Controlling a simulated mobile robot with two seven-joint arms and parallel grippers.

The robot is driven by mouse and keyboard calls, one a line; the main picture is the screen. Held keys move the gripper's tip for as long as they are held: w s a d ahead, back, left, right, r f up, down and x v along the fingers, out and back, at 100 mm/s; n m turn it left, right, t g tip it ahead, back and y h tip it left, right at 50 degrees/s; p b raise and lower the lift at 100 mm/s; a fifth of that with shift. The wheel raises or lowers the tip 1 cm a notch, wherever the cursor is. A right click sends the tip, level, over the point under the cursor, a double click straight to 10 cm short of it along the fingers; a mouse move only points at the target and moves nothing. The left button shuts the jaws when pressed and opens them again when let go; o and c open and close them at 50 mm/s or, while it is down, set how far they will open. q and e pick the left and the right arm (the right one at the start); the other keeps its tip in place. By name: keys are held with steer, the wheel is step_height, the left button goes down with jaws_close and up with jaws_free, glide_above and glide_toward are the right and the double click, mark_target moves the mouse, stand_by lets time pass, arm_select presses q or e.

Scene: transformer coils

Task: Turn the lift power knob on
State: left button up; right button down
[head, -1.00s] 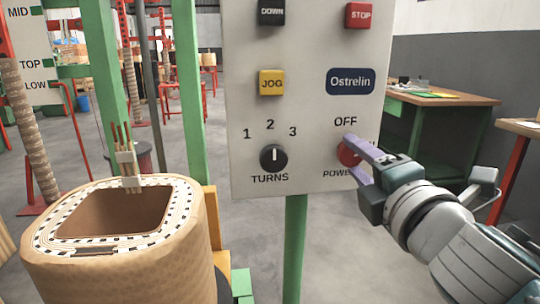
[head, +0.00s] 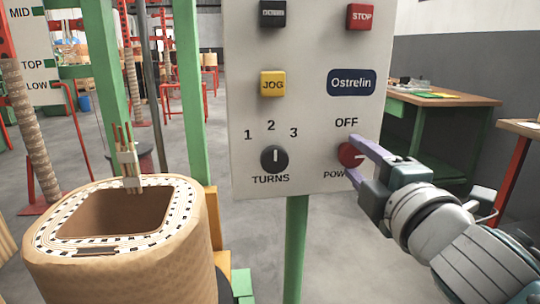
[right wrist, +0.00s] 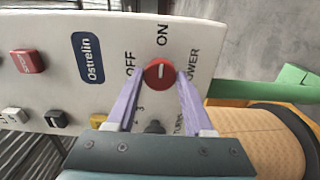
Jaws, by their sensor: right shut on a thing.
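The red round power knob (head: 349,155) is at the lower right of the pale control panel (head: 300,110), under the word OFF. It also shows in the right wrist view (right wrist: 160,74), with ON printed on the side away from my gripper's palm. Its white mark lies roughly along the line toward ON. My right gripper (right wrist: 160,82) has its two lilac fingers on either side of the knob and is shut on it. In the head view the fingers partly hide the knob and the word POWER. My left gripper is not in view.
The panel carries a black turns knob (head: 274,159), a yellow jog button (head: 272,83) and a red stop button (head: 360,17). A wound coil (head: 120,255) stands at the left. A green workbench (head: 440,125) is behind on the right.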

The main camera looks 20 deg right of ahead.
steer(key=shift+c, duration=1.4)
jaws_free()
steer(key=v, duration=1)
steer(key=shift+d+r, duration=0.1)
steer(key=shift+d, duration=0.05)
